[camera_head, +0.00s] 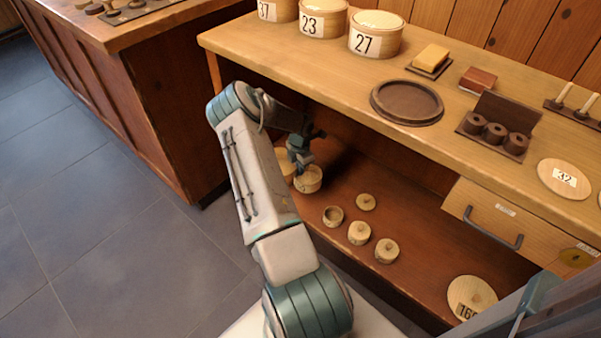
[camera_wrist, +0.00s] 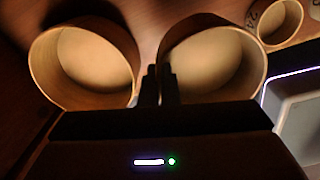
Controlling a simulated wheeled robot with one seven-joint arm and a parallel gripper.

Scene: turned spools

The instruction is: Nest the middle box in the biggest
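Two round pale-wood boxes without lids stand close together on the lower shelf. In the wrist view one box (camera_wrist: 85,62) is at left and the other (camera_wrist: 215,58) at right, looking about equally wide. In the head view the right one (camera_head: 309,181) shows below my gripper (camera_head: 302,161), and the other (camera_head: 283,166) is partly hidden by my arm. My gripper's fingers (camera_wrist: 160,85) are close together at the right box's near-left wall and seem to pinch it. A smaller open round box (camera_wrist: 278,20) also shows in the head view (camera_head: 333,215).
Knobbed round wooden pieces (camera_head: 359,232) and a numbered disc (camera_head: 471,296) lie further right on the shelf. The worktop (camera_head: 330,75) overhangs the shelf behind my gripper. A cabinet (camera_head: 150,110) stands at left.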

